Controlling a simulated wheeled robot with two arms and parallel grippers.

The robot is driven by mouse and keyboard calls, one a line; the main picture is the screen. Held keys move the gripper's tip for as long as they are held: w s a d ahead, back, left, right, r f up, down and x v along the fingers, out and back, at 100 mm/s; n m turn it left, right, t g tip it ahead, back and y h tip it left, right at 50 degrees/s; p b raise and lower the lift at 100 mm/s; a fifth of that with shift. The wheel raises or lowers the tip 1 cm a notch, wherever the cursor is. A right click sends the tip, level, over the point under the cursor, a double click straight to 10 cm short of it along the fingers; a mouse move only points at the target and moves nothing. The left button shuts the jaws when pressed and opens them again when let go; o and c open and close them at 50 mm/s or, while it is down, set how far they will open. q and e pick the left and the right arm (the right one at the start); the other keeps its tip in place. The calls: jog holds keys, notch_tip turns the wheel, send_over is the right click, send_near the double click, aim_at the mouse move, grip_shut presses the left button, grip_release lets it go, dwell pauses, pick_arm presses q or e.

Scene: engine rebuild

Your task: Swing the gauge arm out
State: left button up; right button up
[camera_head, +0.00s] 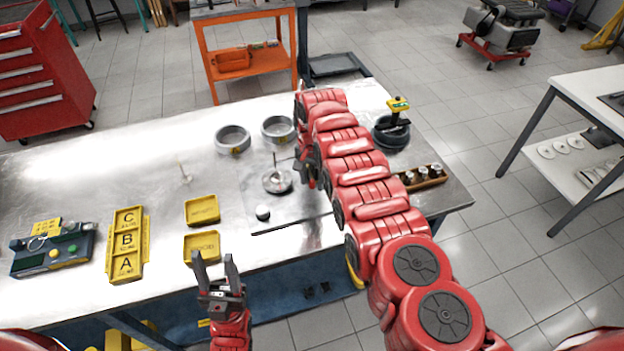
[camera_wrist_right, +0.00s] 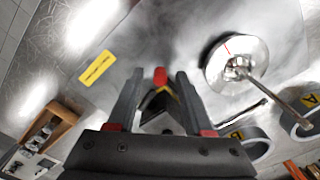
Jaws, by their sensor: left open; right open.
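A round metal disc (camera_head: 277,182) with a thin upright rod stands on the metal plate. In the right wrist view the disc (camera_wrist_right: 237,65) shows a red mark and a long rod (camera_wrist_right: 284,96) tilting to the lower right. My right gripper (camera_head: 304,172) is open just right of the disc, partly hidden by my arm. Between its fingers (camera_wrist_right: 155,78) a dark wedge-shaped piece (camera_wrist_right: 158,103) with a red tip and yellow edge shows; I cannot tell whether it is the gauge arm. It is not visibly gripped. My left gripper (camera_head: 218,272) is open and empty at the table's front edge.
Two metal rings (camera_head: 232,140) lie behind the disc. A dark ring (camera_head: 390,134) with a yellow-topped tool and a wooden tray (camera_head: 420,179) lie right of my arm. Yellow trays (camera_head: 202,209) and a lettered rack (camera_head: 127,245) stand left.

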jog(key=shift+r, duration=0.1)
grip_shut()
dwell(1.2)
